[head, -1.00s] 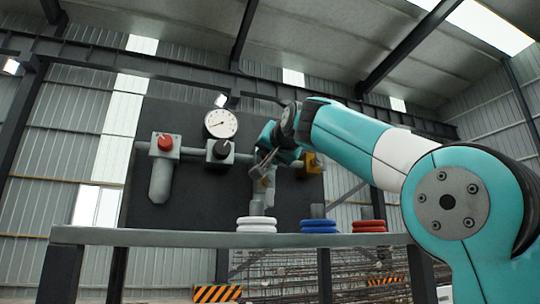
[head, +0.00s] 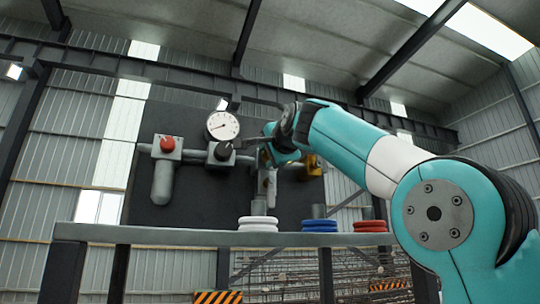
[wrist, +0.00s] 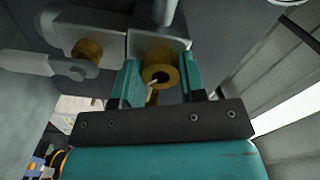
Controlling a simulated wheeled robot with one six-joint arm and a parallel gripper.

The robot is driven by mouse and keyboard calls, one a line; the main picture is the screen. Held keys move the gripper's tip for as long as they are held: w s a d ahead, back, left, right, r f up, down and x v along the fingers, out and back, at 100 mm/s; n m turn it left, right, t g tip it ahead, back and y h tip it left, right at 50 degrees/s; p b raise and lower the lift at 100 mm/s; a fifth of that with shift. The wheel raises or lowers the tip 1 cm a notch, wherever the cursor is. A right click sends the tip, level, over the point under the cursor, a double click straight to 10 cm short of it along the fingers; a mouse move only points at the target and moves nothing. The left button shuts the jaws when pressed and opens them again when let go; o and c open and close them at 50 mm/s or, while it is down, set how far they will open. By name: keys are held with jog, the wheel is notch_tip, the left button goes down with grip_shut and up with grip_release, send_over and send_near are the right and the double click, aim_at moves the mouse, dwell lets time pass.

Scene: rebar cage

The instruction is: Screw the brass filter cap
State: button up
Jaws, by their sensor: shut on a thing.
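The brass filter cap (wrist: 160,68) is a round brass piece with a dark centre hole, seated against a grey block in the wrist view. My gripper (wrist: 160,78) has its two teal fingers on either side of the cap and is shut on it. In the head view my gripper (head: 268,157) is at the pipework on the dark panel.
A second brass piece (wrist: 88,48) with a grey lever sits left of the cap. The panel carries a gauge (head: 222,125), a red knob (head: 167,144) and a black knob (head: 223,150). White (head: 258,224), blue (head: 320,226) and red (head: 370,226) rings stand on the bench below.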

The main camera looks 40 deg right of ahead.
dwell(0.3)
jog(key=o, duration=0.9)
jog(key=shift+o, duration=0.2)
jog(key=b+v, duration=0.1)
jog(key=v, duration=1.6)
jog(key=shift+s, duration=0.25)
jog(key=shift+r, duration=0.1)
